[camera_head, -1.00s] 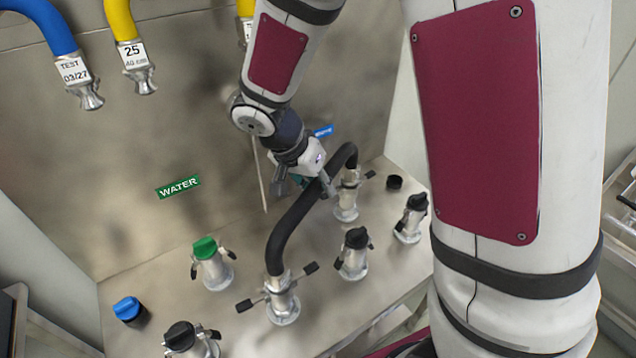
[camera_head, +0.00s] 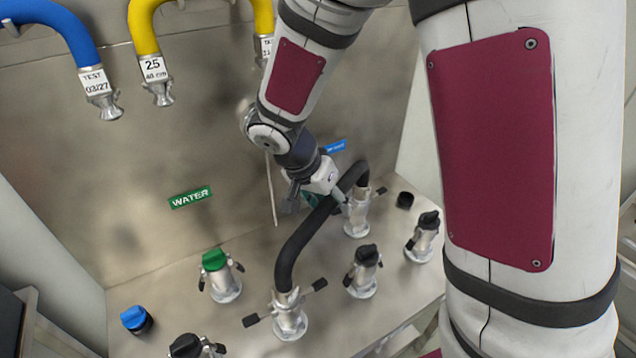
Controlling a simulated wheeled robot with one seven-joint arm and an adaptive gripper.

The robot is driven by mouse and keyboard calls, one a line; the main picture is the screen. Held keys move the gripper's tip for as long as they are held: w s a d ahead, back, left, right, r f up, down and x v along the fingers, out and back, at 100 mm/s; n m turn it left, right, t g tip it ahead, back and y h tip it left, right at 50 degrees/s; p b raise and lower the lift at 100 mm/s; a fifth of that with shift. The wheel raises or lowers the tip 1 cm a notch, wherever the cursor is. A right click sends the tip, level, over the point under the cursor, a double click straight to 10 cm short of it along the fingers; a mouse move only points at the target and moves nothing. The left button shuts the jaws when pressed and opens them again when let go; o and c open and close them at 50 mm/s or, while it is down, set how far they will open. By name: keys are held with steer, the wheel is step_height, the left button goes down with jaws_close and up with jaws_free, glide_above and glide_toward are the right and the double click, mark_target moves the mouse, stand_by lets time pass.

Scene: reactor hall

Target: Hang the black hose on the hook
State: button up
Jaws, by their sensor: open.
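The black hose (camera_head: 297,243) arches between two metal couplings on the steel bench, one at the front (camera_head: 289,315) and one at the back right (camera_head: 357,215). Both its ends sit on these couplings. My gripper (camera_head: 322,202) is at the upper part of the hose, near the back coupling, with its fingers open. The fingers are small and partly hidden by the hose, so I cannot tell whether they touch it. Hooks show at the top left edge, where a blue hose (camera_head: 62,32) and a yellow hose (camera_head: 145,35) hang. No empty hook is clearly visible.
Capped ports stand around the hose: a green one (camera_head: 215,262) and black ones (camera_head: 365,258), (camera_head: 427,225). A blue cap (camera_head: 134,318) and a black cap (camera_head: 404,200) sit on the bench. A steel wall with a green WATER label (camera_head: 190,197) rises behind.

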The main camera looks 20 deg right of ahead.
steer(key=w+b+v, duration=0.1)
steer(key=v, duration=1.1)
steer(key=s+d+r+n+t+y, duration=0.2)
steer(key=s+r+n, duration=0.1)
steer(key=s, duration=0.5)
steer(key=s+d+r+n+t+y, duration=0.2)
steer(key=s+r+n, duration=0.2)
steer(key=s, duration=0.5)
steer(key=n, duration=0.2)
steer(key=shift+d+r+n+y, duration=0.3)
steer(key=shift+d+y, duration=0.1)
steer(key=shift+s, duration=0.15)
steer(key=shift+c, duration=1.3)
steer(key=shift+s, duration=0.1)
